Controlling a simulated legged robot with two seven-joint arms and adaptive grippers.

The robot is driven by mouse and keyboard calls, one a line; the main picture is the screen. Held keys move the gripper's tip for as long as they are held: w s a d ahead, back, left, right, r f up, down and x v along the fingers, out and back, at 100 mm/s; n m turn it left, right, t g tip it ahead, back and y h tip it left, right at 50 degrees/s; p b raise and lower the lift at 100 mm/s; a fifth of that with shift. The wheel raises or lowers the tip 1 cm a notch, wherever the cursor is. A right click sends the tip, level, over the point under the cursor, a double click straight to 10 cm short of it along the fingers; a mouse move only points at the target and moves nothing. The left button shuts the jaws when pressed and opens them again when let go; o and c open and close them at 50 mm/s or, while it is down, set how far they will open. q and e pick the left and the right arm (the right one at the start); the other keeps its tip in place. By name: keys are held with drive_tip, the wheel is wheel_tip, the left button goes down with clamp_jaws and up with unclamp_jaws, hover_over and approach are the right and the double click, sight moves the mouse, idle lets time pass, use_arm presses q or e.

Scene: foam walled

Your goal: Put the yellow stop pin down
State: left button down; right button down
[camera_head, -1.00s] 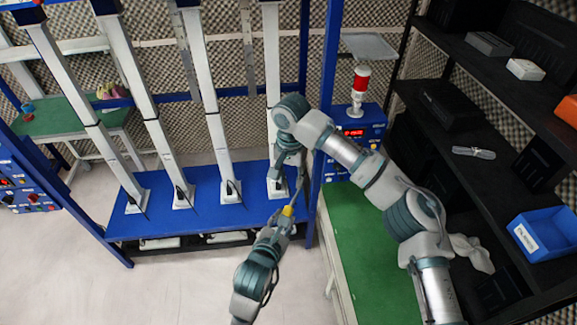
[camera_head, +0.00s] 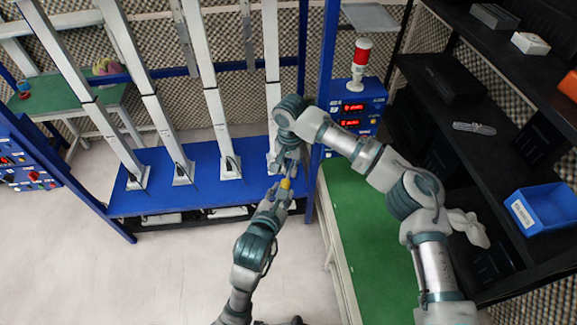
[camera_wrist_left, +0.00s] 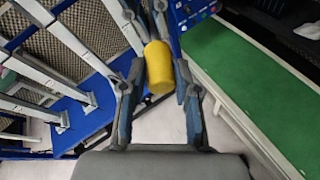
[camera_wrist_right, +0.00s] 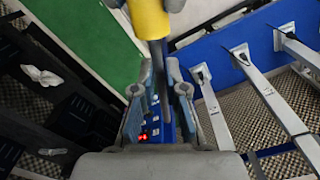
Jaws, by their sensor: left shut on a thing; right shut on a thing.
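The yellow stop pin (camera_head: 285,184) is held in the air between my two grippers, in front of the blue rack base. In the left wrist view its yellow cylindrical head (camera_wrist_left: 158,68) sits between the fingers of my left gripper (camera_wrist_left: 160,75), which is shut on it. My right gripper (camera_head: 287,168) comes from above and is shut on the pin's thin grey shaft. In the right wrist view the yellow head (camera_wrist_right: 149,18) is at the top, with the shaft running between the fingers (camera_wrist_right: 159,72). The shaft's far end is hard to make out.
A blue rack base (camera_head: 205,182) carries several slanted white columns. A green-topped table (camera_head: 362,245) stands at right, below a control box with a red lamp (camera_head: 362,52). Black shelves with a blue bin (camera_head: 543,208) fill the right side. The pale floor at front left is clear.

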use_arm(q)
drive_tip(key=shift+d, duration=0.3)
drive_tip(key=c, duration=0.8)
unclamp_jaws()
drive_tip(key=shift+d, duration=0.15)
drive_tip(key=shift+o, duration=0.2)
drive_tip(key=shift+a, duration=0.35)
drive_tip(key=shift+a+f, duration=0.15)
drive_tip(key=shift+a, duration=0.05)
drive_tip(key=w+a+f+n+y, duration=0.1)
drive_tip(key=a+f+n+y, duration=0.2)
drive_tip(key=a, duration=0.3)
drive_tip(key=w+a+f+n+g+y, duration=0.1)
drive_tip(key=a+f+n+y, duration=0.2)
drive_tip(key=a+n+y, duration=0.2)
drive_tip(key=shift+a+f+g+y, duration=0.35)
drive_tip(key=shift+a+y, duration=0.25)
drive_tip(key=shift+a, duration=0.4)
